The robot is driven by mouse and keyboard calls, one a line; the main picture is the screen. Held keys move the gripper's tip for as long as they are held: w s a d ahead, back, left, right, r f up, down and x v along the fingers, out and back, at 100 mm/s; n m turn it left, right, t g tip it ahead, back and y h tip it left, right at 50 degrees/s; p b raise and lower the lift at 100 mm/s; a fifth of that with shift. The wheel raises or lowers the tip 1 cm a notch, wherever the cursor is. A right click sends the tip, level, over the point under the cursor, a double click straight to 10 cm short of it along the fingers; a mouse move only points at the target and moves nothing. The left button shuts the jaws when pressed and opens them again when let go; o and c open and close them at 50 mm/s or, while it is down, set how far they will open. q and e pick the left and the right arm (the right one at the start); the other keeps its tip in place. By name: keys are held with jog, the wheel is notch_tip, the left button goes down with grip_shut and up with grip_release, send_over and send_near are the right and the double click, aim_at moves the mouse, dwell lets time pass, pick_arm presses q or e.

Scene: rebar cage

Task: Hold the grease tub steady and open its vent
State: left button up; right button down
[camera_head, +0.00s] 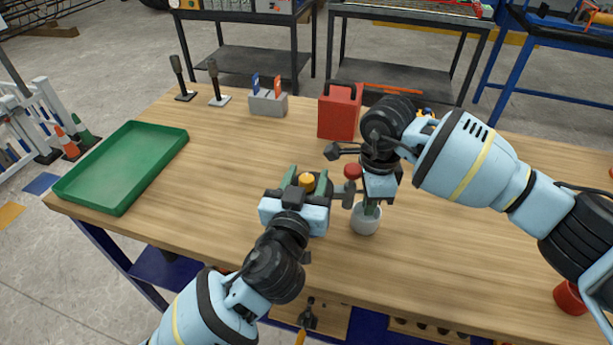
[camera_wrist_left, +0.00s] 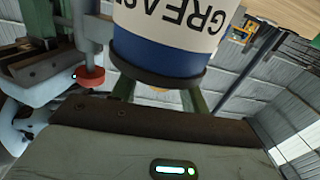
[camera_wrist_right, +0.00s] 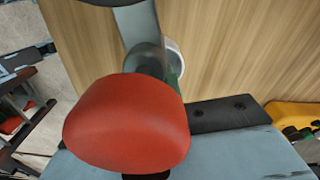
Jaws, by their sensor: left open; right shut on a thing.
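The grease tub (camera_wrist_left: 165,38) has a white label reading GREASE, a blue band and a dark rim in the left wrist view. In the head view my left gripper (camera_head: 307,184) hides most of it, and an orange cap (camera_head: 307,181) shows between the fingers. My left gripper is open, with its green fingers around the tub. My right gripper (camera_head: 371,207) is shut on a red-knobbed tool (camera_wrist_right: 125,125) with a grey metal stem. The knob is up, just right of the tub. A pale cup (camera_head: 365,222) is below the right fingertips; contact is unclear.
A green tray (camera_head: 75,187) lies at the table's left. A grey box with blue and red tabs (camera_head: 267,104) and a red can (camera_head: 340,113) stand at the back. A red cup (camera_head: 570,298) is at the right front. The left middle of the wooden table is clear.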

pick_arm(q)
jog(key=shift+w, duration=0.2)
jog(key=c, duration=0.9)
jog(key=shift+c, duration=0.2)
